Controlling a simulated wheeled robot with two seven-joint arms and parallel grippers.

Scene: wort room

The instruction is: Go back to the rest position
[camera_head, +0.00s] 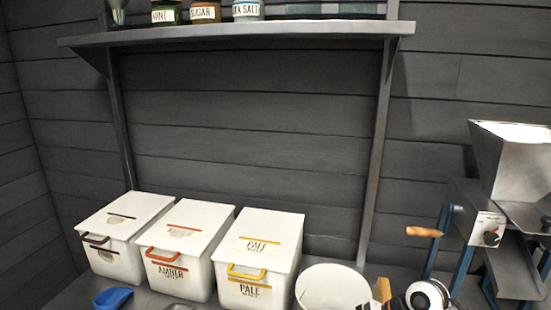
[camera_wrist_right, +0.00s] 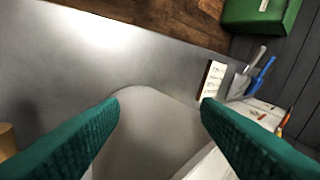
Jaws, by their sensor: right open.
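My right gripper (camera_wrist_right: 160,108) shows in the right wrist view as two teal ribbed fingers spread wide apart. Nothing is held between them. Beyond the fingers lies a pale rounded container (camera_wrist_right: 150,135), partly cut off by the frame's lower edge. In the head view, a white and black rounded part at the bottom right appears to be my right arm; its fingers cannot be made out there. My left gripper is in neither view.
Three white lidded bins (camera_head: 250,250) stand against the wall, beside a white round tub (camera_head: 330,285). A metal mill (camera_head: 510,165) with a wooden crank handle (camera_head: 424,232) is at right. A shelf (camera_head: 240,34) with jars is above. A blue scoop (camera_head: 112,298) lies front left.

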